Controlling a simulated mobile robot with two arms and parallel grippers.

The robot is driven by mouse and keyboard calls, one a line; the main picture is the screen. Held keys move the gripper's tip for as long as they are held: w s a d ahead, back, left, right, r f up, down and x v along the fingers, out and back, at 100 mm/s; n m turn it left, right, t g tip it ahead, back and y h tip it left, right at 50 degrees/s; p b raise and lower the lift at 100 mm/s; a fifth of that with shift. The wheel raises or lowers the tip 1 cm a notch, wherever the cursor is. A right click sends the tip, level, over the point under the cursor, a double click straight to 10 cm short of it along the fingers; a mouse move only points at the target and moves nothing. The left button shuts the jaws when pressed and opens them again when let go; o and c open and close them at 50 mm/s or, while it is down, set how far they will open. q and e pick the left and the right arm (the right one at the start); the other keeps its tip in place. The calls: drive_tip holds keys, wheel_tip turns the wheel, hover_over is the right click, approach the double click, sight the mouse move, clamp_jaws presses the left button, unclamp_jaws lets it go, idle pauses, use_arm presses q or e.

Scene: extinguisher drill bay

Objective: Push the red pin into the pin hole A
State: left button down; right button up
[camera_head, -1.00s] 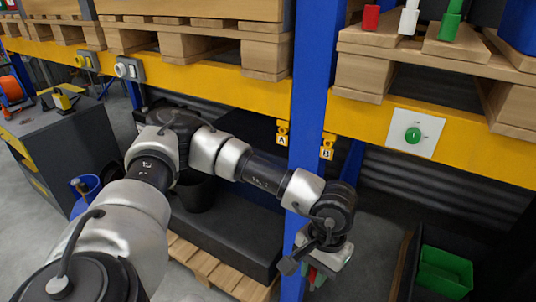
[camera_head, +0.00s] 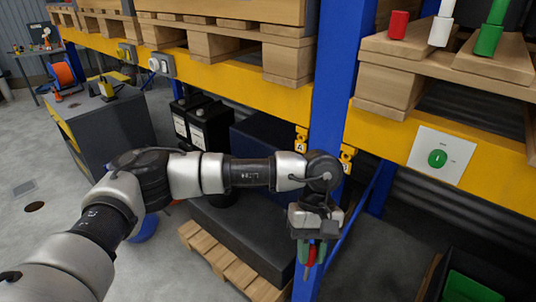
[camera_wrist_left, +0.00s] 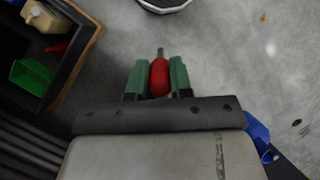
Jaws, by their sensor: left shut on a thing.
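My left gripper (camera_head: 312,254) is shut on the red pin (camera_head: 311,257), low in front of the blue upright. In the left wrist view the red pin (camera_wrist_left: 160,76) sits between the green fingers, its grey tip pointing away from the gripper. Yellow bracket A (camera_head: 301,139), with a white letter tag, is on the left side of the upright, above the gripper. Bracket B (camera_head: 347,156) is on the right side. The pin is well below and apart from both brackets. The hole itself is too small to make out. My right gripper is not in view.
The blue upright (camera_head: 333,95) and yellow beam (camera_head: 233,88) stand close to my left arm. A green button panel (camera_head: 438,158) is at right. A dark block on a wooden pallet (camera_head: 215,255) lies below the arm. A grey cabinet (camera_head: 112,128) stands at left.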

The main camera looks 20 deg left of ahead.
use_arm(q)
drive_tip(key=w+d+r+n+t+h+p, duration=0.2)
drive_tip(key=w+d+r+n+h, duration=0.4)
drive_tip(key=w+r+n+h, duration=0.6)
drive_tip(key=w+a+r+n+t, duration=0.1)
drive_tip(key=w+a+n+t, duration=0.3)
drive_tip(key=n+t, duration=0.7)
drive_tip(key=w+a+f+n+t+y+p, duration=0.1)
drive_tip(key=a+f+n+t+y, duration=0.25)
drive_tip(key=a, duration=0.25)
drive_tip(key=w+a+f+n+t+y, duration=0.2)
drive_tip(key=a+n+t, duration=0.15)
drive_tip(key=a, duration=0.25)
drive_tip(key=w+a+f+n+t+y+p, duration=0.1)
drive_tip(key=a+f+n+t+y, duration=0.15)
drive_tip(key=a+t, duration=0.2)
drive_tip(key=shift+m+g, duration=0.25)
drive_tip(key=x, duration=0.1)
drive_tip(key=b+x, duration=0.2)
drive_tip(key=x, duration=0.1)
drive_tip(key=shift+w+a+f, duration=0.15)
drive_tip(key=shift+w+f, duration=0.1)
drive_tip(key=shift+f, duration=0.15)
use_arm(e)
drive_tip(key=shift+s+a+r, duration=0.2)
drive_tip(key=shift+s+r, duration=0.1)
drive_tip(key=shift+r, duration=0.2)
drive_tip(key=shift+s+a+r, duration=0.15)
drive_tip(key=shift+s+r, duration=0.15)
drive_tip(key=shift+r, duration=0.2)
